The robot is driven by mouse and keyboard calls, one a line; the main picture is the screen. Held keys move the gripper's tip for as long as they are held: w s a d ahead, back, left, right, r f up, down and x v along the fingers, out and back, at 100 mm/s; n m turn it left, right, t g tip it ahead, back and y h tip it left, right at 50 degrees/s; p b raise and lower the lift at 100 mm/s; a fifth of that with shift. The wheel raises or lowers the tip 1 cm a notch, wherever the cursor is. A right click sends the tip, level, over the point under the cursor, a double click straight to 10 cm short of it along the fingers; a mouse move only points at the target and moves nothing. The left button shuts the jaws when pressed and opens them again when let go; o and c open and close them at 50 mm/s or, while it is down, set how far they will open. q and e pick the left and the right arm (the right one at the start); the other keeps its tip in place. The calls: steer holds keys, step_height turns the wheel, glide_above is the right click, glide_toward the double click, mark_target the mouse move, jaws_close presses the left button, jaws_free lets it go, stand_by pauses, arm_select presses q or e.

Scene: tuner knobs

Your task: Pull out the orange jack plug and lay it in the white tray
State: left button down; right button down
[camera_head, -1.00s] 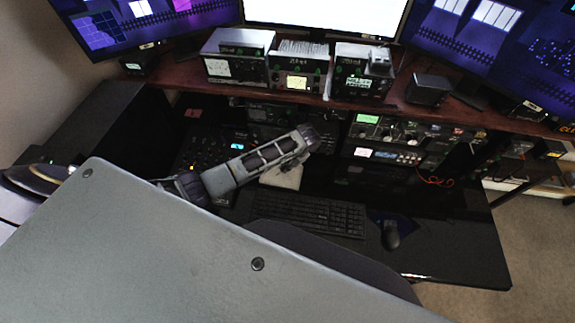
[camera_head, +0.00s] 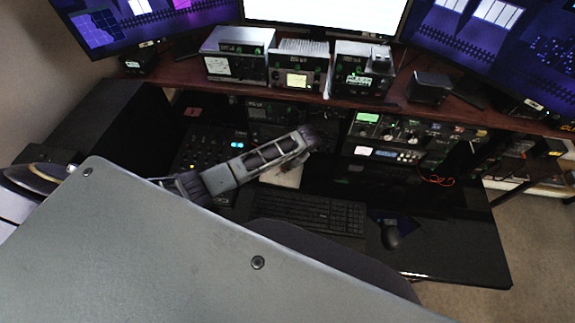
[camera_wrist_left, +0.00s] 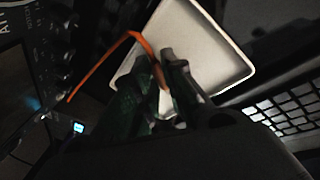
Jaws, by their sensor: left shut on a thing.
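The white tray (camera_head: 283,177) lies on the dark desk behind the keyboard, partly hidden by my left arm. In the left wrist view the tray (camera_wrist_left: 218,48) fills the upper middle, behind the fingers. My left gripper (camera_head: 300,150) is over the tray. In the left wrist view its fingers (camera_wrist_left: 163,85) are shut on the orange jack plug (camera_wrist_left: 159,74), which is mostly hidden between them. An orange cord (camera_wrist_left: 108,61) runs from it toward the left. Whether the plug touches the tray cannot be told. My right gripper is not in view.
A black keyboard (camera_head: 307,214) and a mouse (camera_head: 391,234) lie in front of the tray. Rack gear with a red cable (camera_head: 437,180) stands to the right. A wooden shelf (camera_head: 318,97) with small devices runs along the back. The desk's right part is clear.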

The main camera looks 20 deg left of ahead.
arm_select(q)
steer(key=shift+f, duration=0.35)
steer(key=c, duration=1.5)
jaws_free()
steer(key=shift+o, duration=0.2)
steer(key=shift+r, duration=1.5)
steer(key=o, duration=0.6)
steer(key=shift+c, duration=0.2)
steer(key=shift+r, duration=0.1)
steer(key=v, duration=1.1)
steer(key=shift+d+r, duration=0.2)
steer(key=shift+r, duration=0.15)
